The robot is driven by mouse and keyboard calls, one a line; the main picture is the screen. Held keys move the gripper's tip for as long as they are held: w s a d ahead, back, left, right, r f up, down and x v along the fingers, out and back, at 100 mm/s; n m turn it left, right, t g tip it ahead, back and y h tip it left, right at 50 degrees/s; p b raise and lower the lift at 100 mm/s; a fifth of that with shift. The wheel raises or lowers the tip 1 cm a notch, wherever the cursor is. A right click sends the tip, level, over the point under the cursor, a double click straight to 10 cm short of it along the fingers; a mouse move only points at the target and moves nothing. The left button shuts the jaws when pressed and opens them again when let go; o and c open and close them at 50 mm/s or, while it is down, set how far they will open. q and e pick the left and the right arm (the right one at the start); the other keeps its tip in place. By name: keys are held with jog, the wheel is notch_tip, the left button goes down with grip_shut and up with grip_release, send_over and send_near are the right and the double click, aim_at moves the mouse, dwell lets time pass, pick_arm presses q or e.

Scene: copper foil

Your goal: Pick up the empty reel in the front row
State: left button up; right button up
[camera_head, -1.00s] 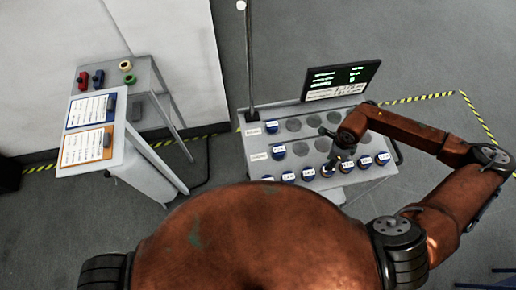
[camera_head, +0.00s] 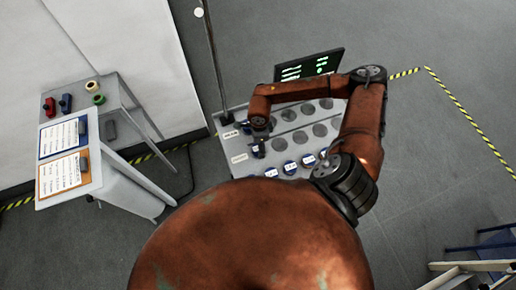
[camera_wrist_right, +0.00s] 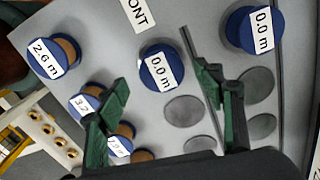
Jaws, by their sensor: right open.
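The empty reel in the front row (camera_wrist_right: 158,68) is blue with a white "0.0 m" label. It sits on the grey board just beyond my fingertips in the right wrist view, beside a label ending in "ONT". My right gripper (camera_wrist_right: 162,82) is open, with one finger on each side of the reel's position in the picture and nothing between them. In the head view my right gripper (camera_head: 259,135) hangs over the left end of the board and partly hides the reels there. Another "0.0 m" reel (camera_wrist_right: 260,28) sits across a thin divider. My left gripper is not in view.
Several blue-labelled reels, such as the "2.6 m" reel (camera_wrist_right: 48,56), line the near edge. Empty round spots (camera_wrist_right: 184,111) fill much of the board. A screen (camera_head: 308,66) stands behind it. A thin pole (camera_head: 213,60) rises at its left corner. A side table (camera_head: 112,108) stands left.

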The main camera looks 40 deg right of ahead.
jog(key=shift+w+f+p, duration=0.1)
jog(key=shift+f+p, duration=0.25)
jog(key=shift+f, duration=1.4)
jog(key=shift+c, duration=0.7)
jog(key=c, duration=1.1)
